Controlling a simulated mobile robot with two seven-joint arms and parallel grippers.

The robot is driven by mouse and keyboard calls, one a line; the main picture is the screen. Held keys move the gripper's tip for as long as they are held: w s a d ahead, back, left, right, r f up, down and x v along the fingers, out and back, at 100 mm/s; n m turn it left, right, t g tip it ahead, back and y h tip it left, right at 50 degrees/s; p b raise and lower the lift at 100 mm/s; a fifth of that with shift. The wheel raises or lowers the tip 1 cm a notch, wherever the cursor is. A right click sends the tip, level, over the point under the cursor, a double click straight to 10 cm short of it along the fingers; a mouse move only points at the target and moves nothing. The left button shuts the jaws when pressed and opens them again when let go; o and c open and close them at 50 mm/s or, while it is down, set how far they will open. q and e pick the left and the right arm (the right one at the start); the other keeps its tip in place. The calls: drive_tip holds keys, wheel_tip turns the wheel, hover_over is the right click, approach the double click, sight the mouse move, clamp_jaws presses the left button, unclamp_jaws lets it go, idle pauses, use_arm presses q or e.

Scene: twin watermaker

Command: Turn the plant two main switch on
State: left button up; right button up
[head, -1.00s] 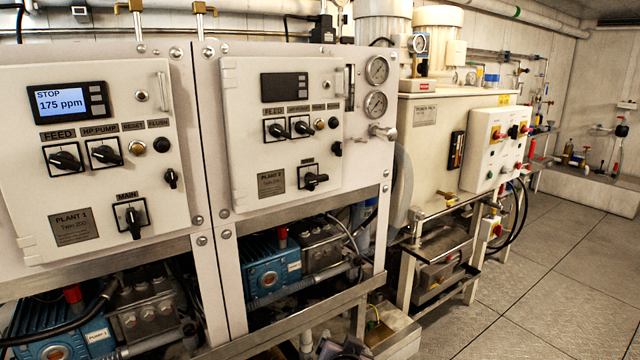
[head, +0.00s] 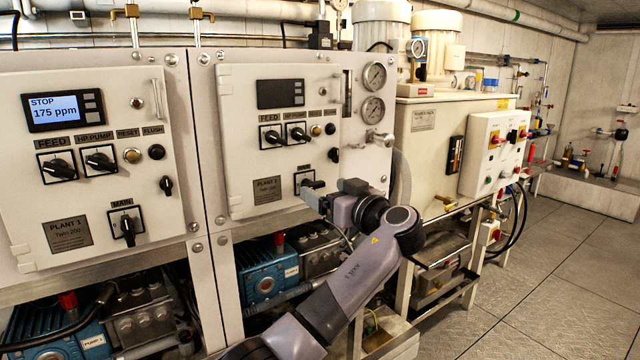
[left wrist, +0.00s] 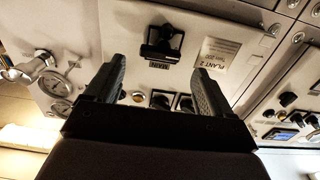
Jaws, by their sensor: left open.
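The plant two panel (head: 235,150) is a white door with a dark, unlit display (head: 280,93). Its main switch (head: 306,178) is a black rotary handle on a square plate, low on the door, partly covered by my arm. In the left wrist view, the picture is upside down and the main switch (left wrist: 162,42) lies ahead, roughly between the finger directions, with the plant 2 nameplate (left wrist: 215,50) beside it. My left gripper (head: 315,196) is at the switch's lower right. In the wrist view its two fingers (left wrist: 156,72) are apart and empty. Contact is not visible.
The plant one panel (head: 90,140) stands at the left with a lit display (head: 63,108) reading STOP, 175 ppm. Pressure gauges (head: 373,92) and a valve (head: 379,139) project right of plant two. Pumps sit below. The floor (head: 540,270) at the right is clear.

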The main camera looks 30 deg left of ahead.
sight(316, 188)
use_arm(q)
drive_tip(key=shift+p+x, duration=0.35)
drive_tip(key=shift+x, duration=1.35)
drive_tip(key=c, duration=1.1)
drive_tip(key=shift+o, duration=0.2)
drive_tip(key=shift+m, duration=0.4)
drive_tip(key=shift+f+m+b, duration=0.15)
drive_tip(key=shift+m+b, duration=0.15)
drive_tip(key=shift+m, duration=0.7)
drive_tip(key=m, duration=0.3)
drive_tip(key=shift+w+m, duration=0.1)
drive_tip(key=shift+m, duration=0.2)
drive_tip(key=m+p, duration=0.1)
drive_tip(key=m, duration=0.4)
drive_tip(key=shift+f+m+p, duration=0.2)
drive_tip(key=shift+m+p, duration=0.1)
drive_tip(key=shift+p, duration=0.1)
drive_tip(key=m, duration=0.5)
drive_tip(key=shift+f+m, duration=0.2)
drive_tip(key=shift+m, duration=0.4)
